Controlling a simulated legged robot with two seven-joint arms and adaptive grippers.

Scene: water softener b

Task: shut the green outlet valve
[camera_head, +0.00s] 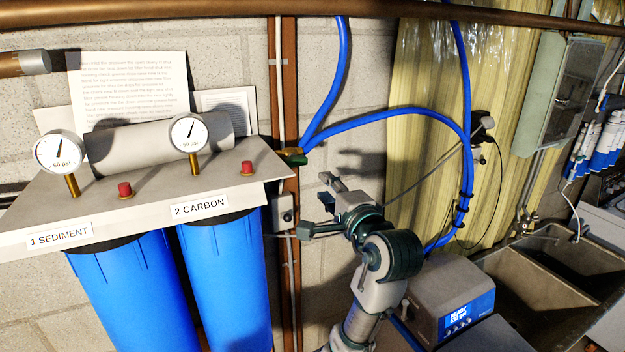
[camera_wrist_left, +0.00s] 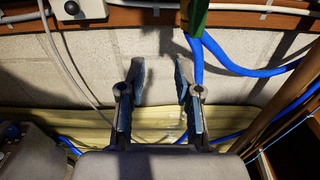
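The green outlet valve (camera_head: 292,156) sits at the right end of the filter housing, where blue tubing joins it. It is small in the head view, and I cannot tell its handle's position. In the wrist view a green part of the valve (camera_wrist_left: 198,16) shows at the top edge, with blue tubing below it. My left gripper (camera_head: 314,205) is open and empty, below and to the right of the valve, apart from it. Its two spread fingers also show in the wrist view (camera_wrist_left: 160,75). My right gripper is in neither view.
Blue filter canisters (camera_head: 225,280) hang under the grey bracket (camera_head: 140,195) with two gauges. Blue tubing (camera_head: 400,113) loops right. A small grey wall box (camera_head: 283,208) is below the valve. A control unit (camera_head: 450,300) and sink (camera_head: 560,260) stand right.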

